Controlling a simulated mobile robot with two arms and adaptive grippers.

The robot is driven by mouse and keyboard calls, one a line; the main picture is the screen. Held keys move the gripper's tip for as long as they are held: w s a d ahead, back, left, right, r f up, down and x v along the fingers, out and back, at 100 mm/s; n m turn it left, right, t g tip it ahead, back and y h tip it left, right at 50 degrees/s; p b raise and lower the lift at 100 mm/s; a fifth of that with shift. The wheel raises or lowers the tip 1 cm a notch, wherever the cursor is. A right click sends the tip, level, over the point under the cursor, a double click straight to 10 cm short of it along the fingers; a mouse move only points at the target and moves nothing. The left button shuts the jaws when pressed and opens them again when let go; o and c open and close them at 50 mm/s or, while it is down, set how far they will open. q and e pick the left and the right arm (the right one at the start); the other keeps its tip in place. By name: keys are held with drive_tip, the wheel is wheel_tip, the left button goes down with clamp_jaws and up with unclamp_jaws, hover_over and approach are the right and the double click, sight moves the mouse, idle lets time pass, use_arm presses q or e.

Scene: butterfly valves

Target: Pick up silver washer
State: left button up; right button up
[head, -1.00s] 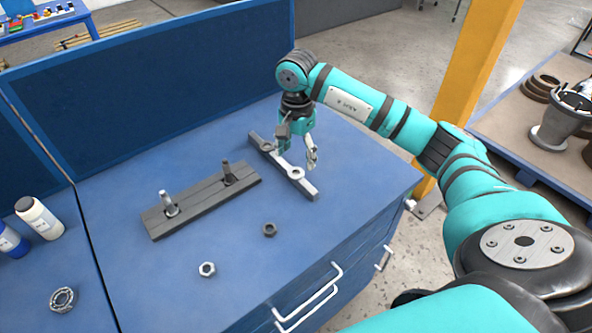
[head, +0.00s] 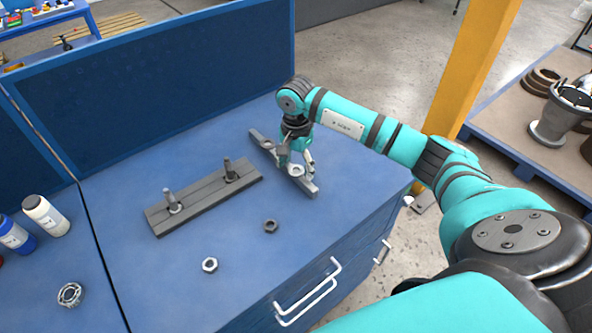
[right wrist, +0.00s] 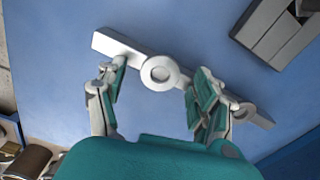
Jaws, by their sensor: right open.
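A round silver ring, which looks like the silver washer (head: 296,171), lies flat at the grey bar (head: 309,190) on the blue bench. I cannot tell if it is loose or part of the bar. In the right wrist view the ring (right wrist: 160,72) is at mid-bar (right wrist: 115,44), with its hole facing me. My right gripper (head: 297,163) is low over the bar, pointing down, open and empty. In the right wrist view its fingers (right wrist: 157,80) stand on either side of the ring, apart from it. My left gripper is not in view.
A grey plate (head: 203,198) with two upright bolts lies left of the bar. A silver nut (head: 210,265) and a dark nut (head: 271,226) lie in front. A bearing (head: 69,295) and bottles (head: 45,216) are at left. A blue panel (head: 160,80) closes the back.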

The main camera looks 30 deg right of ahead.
drive_tip(key=shift+f, duration=0.15)
drive_tip(key=shift+s, duration=0.1)
drive_tip(key=c, duration=1.3)
drive_tip(key=shift+o, duration=0.2)
